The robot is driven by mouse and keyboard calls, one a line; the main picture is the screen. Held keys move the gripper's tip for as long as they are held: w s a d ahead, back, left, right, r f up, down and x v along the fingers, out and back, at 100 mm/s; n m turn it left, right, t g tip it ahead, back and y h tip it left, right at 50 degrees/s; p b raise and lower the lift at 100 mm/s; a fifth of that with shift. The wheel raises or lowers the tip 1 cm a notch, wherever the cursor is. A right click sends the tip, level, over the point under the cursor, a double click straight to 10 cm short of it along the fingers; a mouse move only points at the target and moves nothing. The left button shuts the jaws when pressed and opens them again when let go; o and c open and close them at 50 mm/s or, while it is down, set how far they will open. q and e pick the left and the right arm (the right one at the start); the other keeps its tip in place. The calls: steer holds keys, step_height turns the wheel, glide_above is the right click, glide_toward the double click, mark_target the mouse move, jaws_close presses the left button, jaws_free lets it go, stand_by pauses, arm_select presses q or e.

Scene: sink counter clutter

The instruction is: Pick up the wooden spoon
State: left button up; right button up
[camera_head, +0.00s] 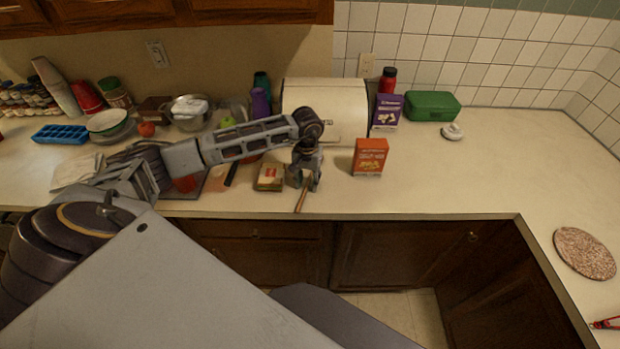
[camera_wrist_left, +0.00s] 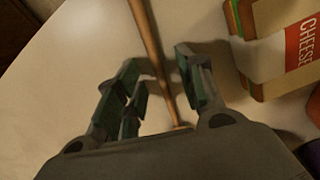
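The wooden spoon (camera_head: 301,199) lies on the counter near its front edge, and only part of its length shows in the head view. In the left wrist view the spoon (camera_wrist_left: 149,35) runs as a thin brown shaft down between the fingers. My left gripper (camera_head: 307,185) is over the spoon; in the wrist view its fingers (camera_wrist_left: 160,88) stand apart on either side of the shaft. A gap shows between the shaft and the fingers. The spoon's far end is hidden behind the gripper body. My right gripper is not in view.
A cheese package (camera_head: 270,177) lies close left of the gripper. An orange box (camera_head: 369,157) stands to the right. A white bread box (camera_head: 327,106) and purple box (camera_head: 387,111) stand behind. The counter right of the orange box is mostly clear.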

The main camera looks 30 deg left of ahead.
mark_target(307, 183)
arm_select(q)
jaws_close()
step_height(307, 183, up, 10)
steer(key=b, duration=0.2)
stand_by(0.8)
stand_by(0.3)
